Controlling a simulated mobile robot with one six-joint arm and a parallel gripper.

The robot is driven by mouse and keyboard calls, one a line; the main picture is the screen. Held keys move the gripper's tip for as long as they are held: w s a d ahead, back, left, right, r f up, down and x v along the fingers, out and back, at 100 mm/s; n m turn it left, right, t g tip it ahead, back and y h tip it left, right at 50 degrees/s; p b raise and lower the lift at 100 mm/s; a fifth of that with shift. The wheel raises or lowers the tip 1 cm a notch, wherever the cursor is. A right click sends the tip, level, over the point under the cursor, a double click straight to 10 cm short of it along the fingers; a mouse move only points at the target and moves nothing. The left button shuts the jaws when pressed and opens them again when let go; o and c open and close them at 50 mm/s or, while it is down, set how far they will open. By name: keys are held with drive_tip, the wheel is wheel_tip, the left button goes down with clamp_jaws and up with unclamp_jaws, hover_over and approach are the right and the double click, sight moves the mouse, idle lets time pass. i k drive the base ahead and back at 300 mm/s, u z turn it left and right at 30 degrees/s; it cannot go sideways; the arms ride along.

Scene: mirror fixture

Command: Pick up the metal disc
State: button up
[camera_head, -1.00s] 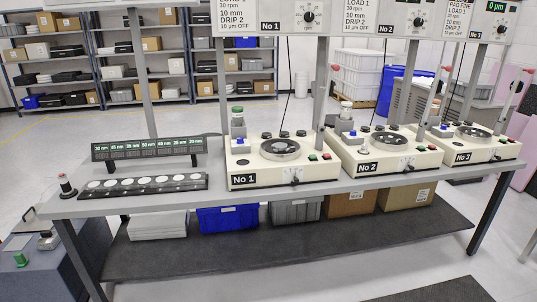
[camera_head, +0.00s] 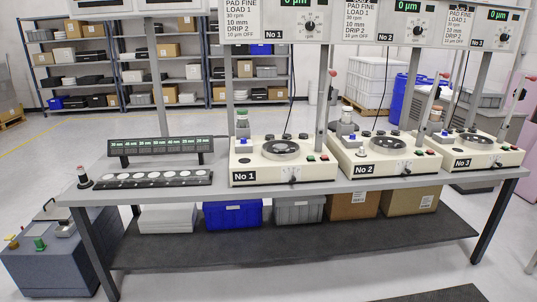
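Several round pale discs lie in a row on a black tray (camera_head: 98,187) at the front left of the table; a disc near its middle (camera_head: 152,180) is one of them. I cannot tell which disc the task means. Three cream machines, No 1 (camera_head: 240,165), No 2 (camera_head: 350,172) and No 3 (camera_head: 500,160), stand to the right, each with a dark round plate on top. Whether any plate holds a metal disc is too small to tell. My gripper is not in view.
The long grey table (camera_head: 330,187) has a dark lower shelf (camera_head: 300,250) with bins and boxes. A black label rack (camera_head: 160,147) stands behind the discs. A grey-blue unit (camera_head: 60,265) stands on the floor at the left.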

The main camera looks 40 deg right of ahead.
sight(280, 147)
drive_tip(key=u, duration=0.3)
drive_tip(key=k, duration=0.1)
drive_tip(key=z, duration=0.4)
drive_tip(key=i, duration=0.95)
